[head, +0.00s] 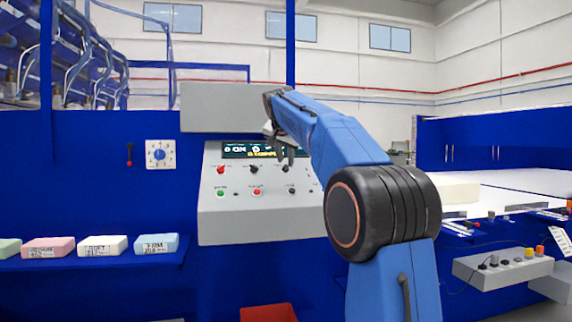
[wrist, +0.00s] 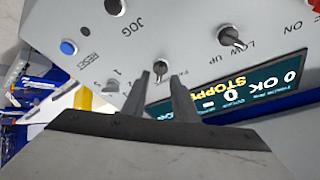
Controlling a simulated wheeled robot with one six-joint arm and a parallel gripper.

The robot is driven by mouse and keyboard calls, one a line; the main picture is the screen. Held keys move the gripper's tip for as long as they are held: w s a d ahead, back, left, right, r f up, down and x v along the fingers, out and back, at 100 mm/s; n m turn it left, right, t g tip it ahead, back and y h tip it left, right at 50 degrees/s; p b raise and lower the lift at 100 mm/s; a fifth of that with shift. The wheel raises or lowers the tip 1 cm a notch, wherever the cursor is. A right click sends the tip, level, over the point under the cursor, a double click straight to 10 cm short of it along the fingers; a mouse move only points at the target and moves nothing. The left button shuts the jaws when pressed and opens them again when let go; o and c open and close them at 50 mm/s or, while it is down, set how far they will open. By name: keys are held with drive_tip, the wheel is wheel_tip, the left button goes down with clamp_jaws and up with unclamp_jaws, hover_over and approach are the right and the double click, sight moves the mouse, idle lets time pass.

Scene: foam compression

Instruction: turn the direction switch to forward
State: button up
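The grey control panel (head: 235,212) stands ahead in the head view. In the wrist view its face appears turned, with a small metal-and-black knob (wrist: 161,68) just beyond and between my fingertips. The label beside this knob is partly hidden by a finger, so I cannot read whether it is the direction switch. Another knob (wrist: 232,40) sits to the right, by the words LOW UP. My gripper (wrist: 159,76) is open, with a gap between its two fingers, and does not visibly grip the knob. In the head view my gripper (head: 285,155) is in front of the panel's upper right.
The display (wrist: 235,90) shows yellow STOPPED lettering, partly hidden by my gripper. A blue button (wrist: 68,47) lies near RESET, and a dark knob (wrist: 115,6) near JOG. Foam blocks (head: 102,246) lie on a blue shelf at left; a red bin (head: 268,313) is below.

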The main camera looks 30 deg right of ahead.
sight(286, 165)
drive_tip(key=shift+x, duration=1.5)
clamp_jaws()
